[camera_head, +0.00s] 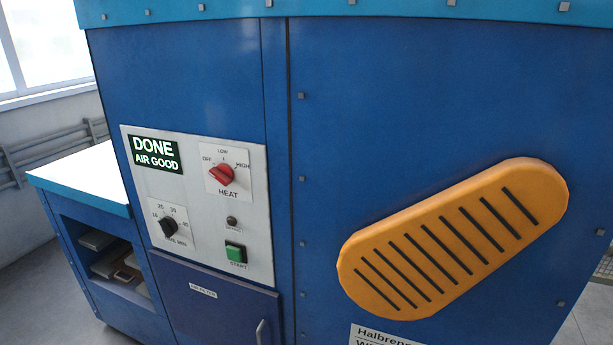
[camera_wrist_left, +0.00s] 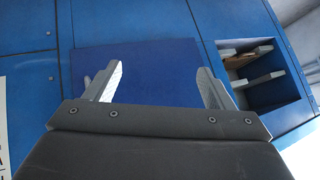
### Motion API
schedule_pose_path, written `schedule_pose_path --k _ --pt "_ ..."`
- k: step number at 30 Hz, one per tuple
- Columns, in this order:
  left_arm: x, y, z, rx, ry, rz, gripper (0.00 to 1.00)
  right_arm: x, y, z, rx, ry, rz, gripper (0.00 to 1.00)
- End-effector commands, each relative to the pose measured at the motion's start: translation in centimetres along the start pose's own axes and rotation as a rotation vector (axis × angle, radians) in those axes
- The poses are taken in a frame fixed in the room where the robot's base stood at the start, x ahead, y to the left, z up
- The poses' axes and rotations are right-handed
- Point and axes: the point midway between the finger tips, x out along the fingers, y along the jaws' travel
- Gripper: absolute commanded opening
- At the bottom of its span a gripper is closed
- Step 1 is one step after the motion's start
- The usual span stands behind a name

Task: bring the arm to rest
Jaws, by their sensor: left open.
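My left gripper (camera_wrist_left: 160,88) shows in the left wrist view. Its two grey fingers are spread apart with nothing between them. Behind the fingers is the blue lower door (camera_wrist_left: 150,65) of the plate dryer. I cannot tell how far the fingers are from it. In the head view neither gripper shows. There the blue plate dryer (camera_head: 190,70) fills most of the picture. Its grey control panel (camera_head: 197,258) has a display (camera_head: 155,153) reading "DONE AIR GOOD", a red heat knob (camera_head: 221,174), a black timer knob (camera_head: 169,226) and a green start button (camera_head: 236,253).
An orange slotted cover (camera_head: 455,238) is on the dryer's right front. A side bench with a white top (camera_head: 85,180) stands at left, with open shelves (camera_head: 112,262) holding a few items; the shelves also show in the left wrist view (camera_wrist_left: 262,98). Grey floor (camera_head: 35,300) is clear at lower left.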

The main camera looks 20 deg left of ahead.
Motion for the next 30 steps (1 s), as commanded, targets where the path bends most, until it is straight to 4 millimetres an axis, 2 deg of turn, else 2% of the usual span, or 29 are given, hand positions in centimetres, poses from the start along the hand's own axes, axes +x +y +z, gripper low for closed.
schedule_pose_path --k 1,6,9,13,15,19,30 --pt "0.7 2.4 4.2 -0.013 -0.065 0.017 0.76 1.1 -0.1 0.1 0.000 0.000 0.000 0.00" --pt "0.3 9.2 15.3 -0.031 -0.262 0.077 0.76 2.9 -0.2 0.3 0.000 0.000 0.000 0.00" --pt "-1.0 13.6 21.2 -0.037 -0.370 0.122 0.76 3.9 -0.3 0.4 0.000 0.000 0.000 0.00" --pt "-3.2 18.4 27.1 -0.040 -0.485 0.177 0.76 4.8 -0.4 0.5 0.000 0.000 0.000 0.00" --pt "-4.3 20.4 29.2 -0.040 -0.529 0.200 0.76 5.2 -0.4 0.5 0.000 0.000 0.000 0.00" --pt "-5.7 22.5 31.4 -0.038 -0.577 0.227 0.76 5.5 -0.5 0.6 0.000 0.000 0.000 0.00" --pt "-6.0 22.9 31.8 -0.037 -0.586 0.234 0.76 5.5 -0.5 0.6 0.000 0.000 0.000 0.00"
